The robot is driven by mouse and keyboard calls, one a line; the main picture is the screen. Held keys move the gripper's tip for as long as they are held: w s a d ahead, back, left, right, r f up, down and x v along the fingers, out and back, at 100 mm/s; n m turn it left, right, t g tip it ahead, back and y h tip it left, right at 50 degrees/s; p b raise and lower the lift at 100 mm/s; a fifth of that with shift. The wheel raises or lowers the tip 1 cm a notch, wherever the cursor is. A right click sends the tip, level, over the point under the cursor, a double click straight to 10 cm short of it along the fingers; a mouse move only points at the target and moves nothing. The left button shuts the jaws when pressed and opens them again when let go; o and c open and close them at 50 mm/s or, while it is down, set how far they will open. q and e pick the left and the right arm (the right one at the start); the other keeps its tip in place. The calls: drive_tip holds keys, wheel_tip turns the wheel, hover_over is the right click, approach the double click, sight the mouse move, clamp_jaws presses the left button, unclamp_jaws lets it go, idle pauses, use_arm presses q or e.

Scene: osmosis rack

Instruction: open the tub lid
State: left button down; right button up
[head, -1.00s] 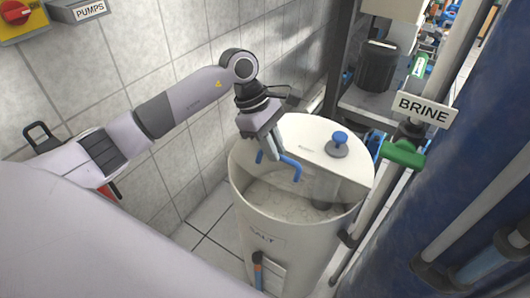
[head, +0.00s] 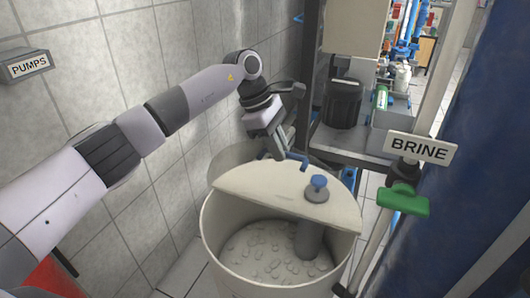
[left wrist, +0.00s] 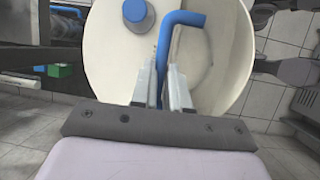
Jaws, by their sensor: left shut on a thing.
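The cream salt tub (head: 212,235) stands open at the front, with pale lumps (head: 265,255) inside. A half-round lid part (head: 265,188) lies across its back half, with a blue-capped fitting (head: 318,184) and a pipe down into the tub. A pale curved panel (head: 228,160) rises behind it, partly hidden. My left gripper (head: 287,153) is above the tub's back edge, shut on the bent blue handle (head: 297,163). In the left wrist view the fingers (left wrist: 162,95) stand on either side of this handle (left wrist: 183,18). Where the handle joins the lid is hidden. My right gripper is out of view.
A tiled wall (head: 150,190) is close on the left. A metal rack with a dark motor (head: 341,103) stands behind the tub. A BRINE sign (head: 421,148), a green valve handle (head: 403,200) and upright pipes crowd the right, beside a blue tank (head: 480,130).

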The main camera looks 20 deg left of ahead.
use_arm(q)
drive_tip(key=shift+w+f+b, duration=0.2)
drive_tip(key=shift+w+f, duration=0.25)
drive_tip(key=shift+w, duration=0.3)
drive_tip(key=shift+w+f+b, duration=0.15)
drive_tip(key=shift+w+f, duration=0.3)
drive_tip(key=shift+w, duration=0.3)
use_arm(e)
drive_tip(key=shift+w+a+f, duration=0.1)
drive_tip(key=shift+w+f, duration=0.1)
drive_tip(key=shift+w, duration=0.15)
use_arm(q)
drive_tip(key=shift+w, duration=0.2)
drive_tip(key=c, duration=1.2)
unclamp_jaws()
drive_tip(key=shift+c, duration=0.2)
drive_tip(key=shift+o, duration=0.6)
drive_tip(key=v, duration=0.7)
drive_tip(key=shift+r, duration=0.45)
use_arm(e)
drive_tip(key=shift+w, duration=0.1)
use_arm(q)
drive_tip(key=shift+w, duration=0.1)
